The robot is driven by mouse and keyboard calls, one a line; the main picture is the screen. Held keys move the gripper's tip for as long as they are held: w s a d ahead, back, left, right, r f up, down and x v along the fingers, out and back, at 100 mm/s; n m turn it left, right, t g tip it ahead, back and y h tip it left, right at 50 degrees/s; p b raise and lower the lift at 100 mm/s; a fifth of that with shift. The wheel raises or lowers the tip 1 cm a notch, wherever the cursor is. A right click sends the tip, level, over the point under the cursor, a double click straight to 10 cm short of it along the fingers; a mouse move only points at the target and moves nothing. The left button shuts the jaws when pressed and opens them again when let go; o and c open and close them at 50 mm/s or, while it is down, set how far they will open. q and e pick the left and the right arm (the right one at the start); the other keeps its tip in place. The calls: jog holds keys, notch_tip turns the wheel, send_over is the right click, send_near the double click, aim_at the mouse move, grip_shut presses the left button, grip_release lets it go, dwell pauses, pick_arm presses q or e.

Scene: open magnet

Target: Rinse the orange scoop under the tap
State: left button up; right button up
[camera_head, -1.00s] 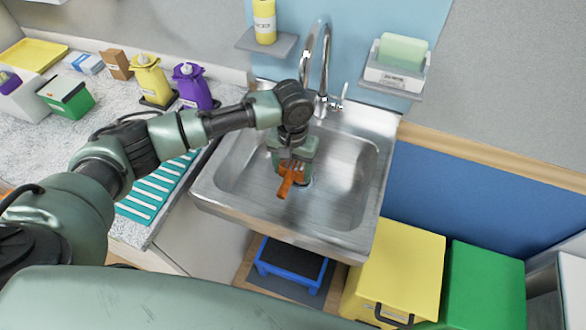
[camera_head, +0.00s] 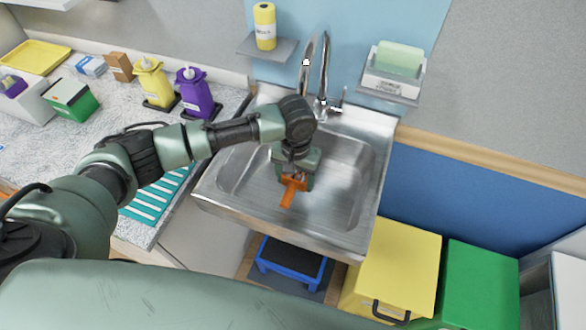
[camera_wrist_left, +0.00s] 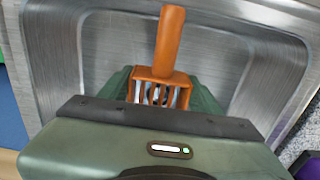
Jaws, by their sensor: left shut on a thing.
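The orange scoop (camera_head: 288,196) is in the sink basin, held by my left gripper (camera_head: 296,176). In the left wrist view, the scoop's handle (camera_wrist_left: 169,38) points away from the gripper and its slotted orange part (camera_wrist_left: 160,88) sits between the green fingers. My left gripper is shut on the scoop; the wrist partly hides the grip in the head view. The chrome tap (camera_head: 324,75) stands at the back of the steel sink (camera_head: 340,205), behind my wrist. I see no clear water stream. My right gripper is not in view.
A purple bottle (camera_head: 196,95) and yellow bottle (camera_head: 153,82) stand on the counter left of the sink. A teal ribbed mat (camera_head: 155,200) lies beside the sink. A shelf with a soap-like block (camera_head: 399,57) is at the right. Yellow (camera_head: 400,255) and green bins (camera_head: 480,280) stand below right.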

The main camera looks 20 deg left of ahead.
aim_at(290, 198)
pick_arm(q)
jog(key=shift+s+d+r+p, duration=0.1)
jog(key=shift+s+p, duration=1.1)
jog(key=shift+s, duration=0.2)
jog(key=shift+s+d+r+p, duration=0.1)
jog(key=shift+s+p, duration=1.1)
jog(key=shift+s, duration=0.15)
jog(key=shift+s+f, duration=0.2)
jog(key=shift+s, duration=0.1)
jog(key=shift+s+d+r+p, duration=0.15)
jog(key=shift+s+r+p, duration=0.7)
jog(key=shift+p, duration=0.1)
jog(key=shift+s+r, duration=0.1)
jog(key=shift+s, duration=0.2)
jog(key=shift+s+d+r, duration=0.1)
jog(key=shift+s+r, duration=0.95)
jog(key=shift+s, duration=0.3)
